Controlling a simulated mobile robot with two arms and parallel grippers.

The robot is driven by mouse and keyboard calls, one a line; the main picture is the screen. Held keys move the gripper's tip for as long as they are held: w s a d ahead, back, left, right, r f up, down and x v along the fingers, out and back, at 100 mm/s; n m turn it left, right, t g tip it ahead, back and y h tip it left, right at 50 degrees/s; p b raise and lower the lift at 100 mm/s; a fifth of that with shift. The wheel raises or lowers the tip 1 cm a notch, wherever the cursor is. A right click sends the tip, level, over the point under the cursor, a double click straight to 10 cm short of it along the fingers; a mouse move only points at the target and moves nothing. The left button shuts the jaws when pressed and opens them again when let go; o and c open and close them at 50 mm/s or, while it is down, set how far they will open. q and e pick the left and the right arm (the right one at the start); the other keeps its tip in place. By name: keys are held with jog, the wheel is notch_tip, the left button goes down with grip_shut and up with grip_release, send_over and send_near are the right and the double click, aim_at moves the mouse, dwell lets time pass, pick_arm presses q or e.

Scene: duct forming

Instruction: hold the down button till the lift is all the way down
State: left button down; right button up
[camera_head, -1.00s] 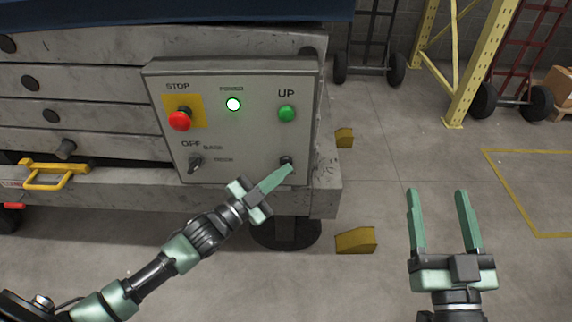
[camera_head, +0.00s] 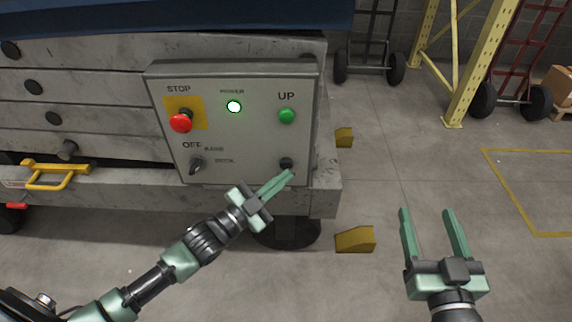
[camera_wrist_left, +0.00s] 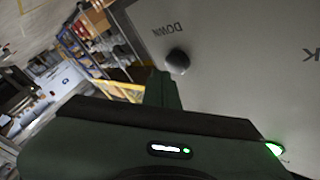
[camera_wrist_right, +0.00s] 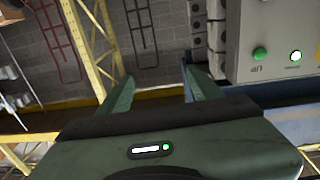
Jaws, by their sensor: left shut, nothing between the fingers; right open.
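The grey control panel (camera_head: 235,140) is fixed to the side of the lift (camera_head: 90,75), below its blue platform (camera_head: 200,18). The black down button (camera_head: 286,163) is at the panel's lower right. It also shows in the left wrist view (camera_wrist_left: 177,61), under the word DOWN. My left gripper (camera_head: 289,174) is shut and empty, its fingertips just below the button; I cannot tell whether they touch it. My right gripper (camera_head: 430,215) is open and empty over the floor at the right. The lift's beams are folded closely together; the lower gap is partly hidden by the panel.
The panel also has a red stop button (camera_head: 181,123), a lit power lamp (camera_head: 234,106), a green up button (camera_head: 287,116) and a black switch (camera_head: 197,165). Yellow wedges (camera_head: 355,240) lie beside the lift. A yellow rack (camera_head: 480,70) and hand trucks stand behind.

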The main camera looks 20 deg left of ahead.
pick_arm(q)
jog(key=shift+s, duration=0.1)
pick_arm(e)
jog(key=shift+s+d+f+g, duration=0.15)
jog(key=shift+f+g, duration=0.15)
jog(key=shift+f, duration=0.35)
pick_arm(q)
jog(key=shift+s+d, duration=0.1)
jog(key=shift+s+d+p, duration=0.2)
jog(key=shift+s+p, duration=0.25)
jog(key=shift+s, duration=0.3)
jog(key=shift+s+d+p, duration=0.25)
jog(key=shift+s+p, duration=0.2)
jog(key=shift+s, duration=0.35)
jog(key=shift+s+d+p, duration=0.2)
jog(key=shift+s+p, duration=0.25)
jog(key=shift+s, duration=0.3)
pick_arm(e)
jog(key=s+d+f+g+h, duration=0.2)
jog(key=s+f+g, duration=0.3)
jog(key=f, duration=0.6)
jog(key=shift+s+d+g, duration=0.3)
jog(key=shift+d+g, duration=0.2)
jog(key=shift+g, duration=0.5)
